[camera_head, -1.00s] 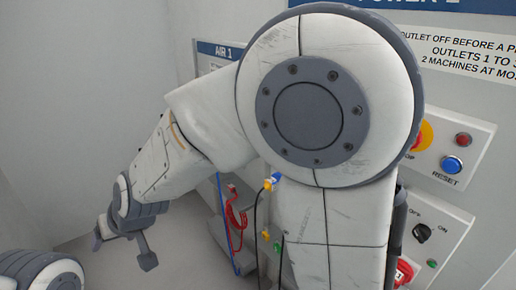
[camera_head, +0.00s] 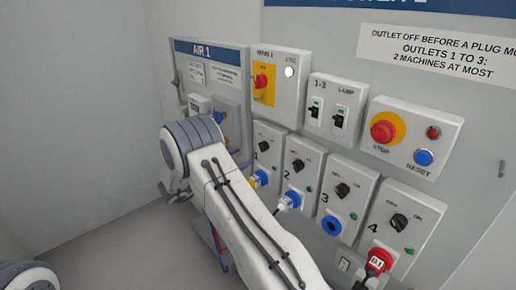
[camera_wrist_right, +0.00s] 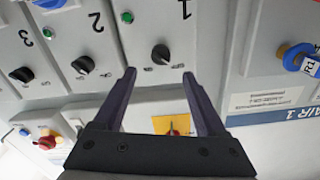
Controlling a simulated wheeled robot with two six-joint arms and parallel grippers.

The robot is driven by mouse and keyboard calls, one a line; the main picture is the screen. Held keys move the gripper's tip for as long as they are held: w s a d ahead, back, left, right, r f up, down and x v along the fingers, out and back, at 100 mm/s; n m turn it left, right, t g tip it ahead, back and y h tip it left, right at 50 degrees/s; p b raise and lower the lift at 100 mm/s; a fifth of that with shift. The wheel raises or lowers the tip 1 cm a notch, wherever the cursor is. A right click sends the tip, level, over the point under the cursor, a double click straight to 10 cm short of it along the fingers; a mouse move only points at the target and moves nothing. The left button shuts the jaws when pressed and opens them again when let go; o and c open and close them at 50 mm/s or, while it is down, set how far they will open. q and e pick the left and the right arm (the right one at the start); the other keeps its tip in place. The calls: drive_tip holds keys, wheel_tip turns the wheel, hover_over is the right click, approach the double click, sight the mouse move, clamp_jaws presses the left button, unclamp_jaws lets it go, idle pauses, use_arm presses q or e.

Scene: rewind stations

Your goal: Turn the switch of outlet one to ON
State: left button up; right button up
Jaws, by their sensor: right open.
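The outlet one panel (camera_head: 268,158) is the leftmost of the numbered row in the head view. Its black rotary switch (camera_head: 264,146) shows there, and the arm covers part of the panel's lower side. In the right wrist view the scene is upside down. There the switch (camera_wrist_right: 161,53) appears between and just beyond the fingertips of my right gripper (camera_wrist_right: 159,74), which is open and empty. No contact with the switch shows. I cannot tell the switch's exact setting. My right gripper is mostly hidden behind its own arm in the head view. My left gripper is out of view.
Outlet two's switch (camera_head: 298,165) and outlet three's switch (camera_head: 342,190) sit to the right. Above are a yellow-backed red switch (camera_head: 261,82), the breaker box (camera_head: 335,110) and the red stop button (camera_head: 384,128). The AIR 1 panel (camera_head: 195,55) is to the left.

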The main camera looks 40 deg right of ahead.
sight(260, 148)
drive_tip(key=d, duration=0.2)
drive_tip(key=d+p, duration=0.1)
drive_tip(key=d, duration=0.2)
drive_tip(key=d+p, duration=0.1)
drive_tip(key=d, duration=0.1)
drive_tip(key=shift+w+d+r, duration=0.15)
drive_tip(key=shift+w, duration=0.15)
drive_tip(key=shift+w+d, duration=0.1)
drive_tip(key=shift+d, duration=0.5)
clamp_jaws()
